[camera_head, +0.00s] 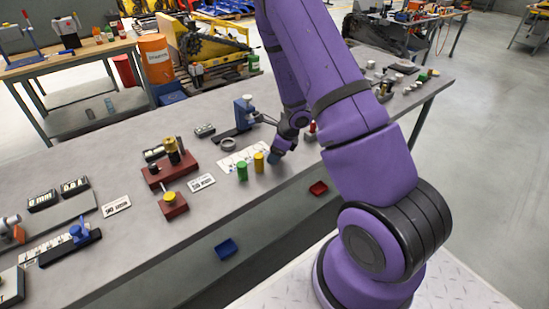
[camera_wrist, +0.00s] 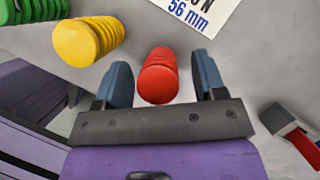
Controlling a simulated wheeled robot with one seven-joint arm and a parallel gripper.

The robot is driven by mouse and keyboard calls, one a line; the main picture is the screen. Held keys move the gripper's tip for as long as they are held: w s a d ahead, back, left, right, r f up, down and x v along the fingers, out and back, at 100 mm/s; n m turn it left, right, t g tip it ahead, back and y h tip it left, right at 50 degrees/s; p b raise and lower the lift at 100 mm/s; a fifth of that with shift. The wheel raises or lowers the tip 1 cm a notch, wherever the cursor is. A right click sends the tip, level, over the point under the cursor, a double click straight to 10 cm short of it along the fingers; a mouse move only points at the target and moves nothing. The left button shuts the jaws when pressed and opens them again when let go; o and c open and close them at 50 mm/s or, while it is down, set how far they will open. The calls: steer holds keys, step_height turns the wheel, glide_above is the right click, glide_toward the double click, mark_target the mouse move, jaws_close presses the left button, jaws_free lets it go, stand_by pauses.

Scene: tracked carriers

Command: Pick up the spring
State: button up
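A red spring (camera_wrist: 158,82) stands between the two blue fingers of my gripper (camera_wrist: 162,68) in the wrist view. The fingers are apart, with a narrow gap on each side of the spring. A yellow spring (camera_wrist: 88,40) and a green spring (camera_wrist: 30,57) stand to the left. In the head view, the yellow spring (camera_head: 259,162) and green spring (camera_head: 242,171) are upright near the front edge of the bench, just left of my gripper (camera_head: 274,158). The red spring is hidden there by my gripper.
A printed label card (camera_wrist: 203,12) lies beyond the red spring. A red and grey object (camera_wrist: 297,133) is right of my gripper. On the grey bench (camera_head: 95,260), a blue stand (camera_head: 244,112) and red-based fixtures (camera_head: 170,163) stand left of my arm.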

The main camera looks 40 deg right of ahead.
steer(key=c, duration=1)
steer(key=shift+r, duration=0.1)
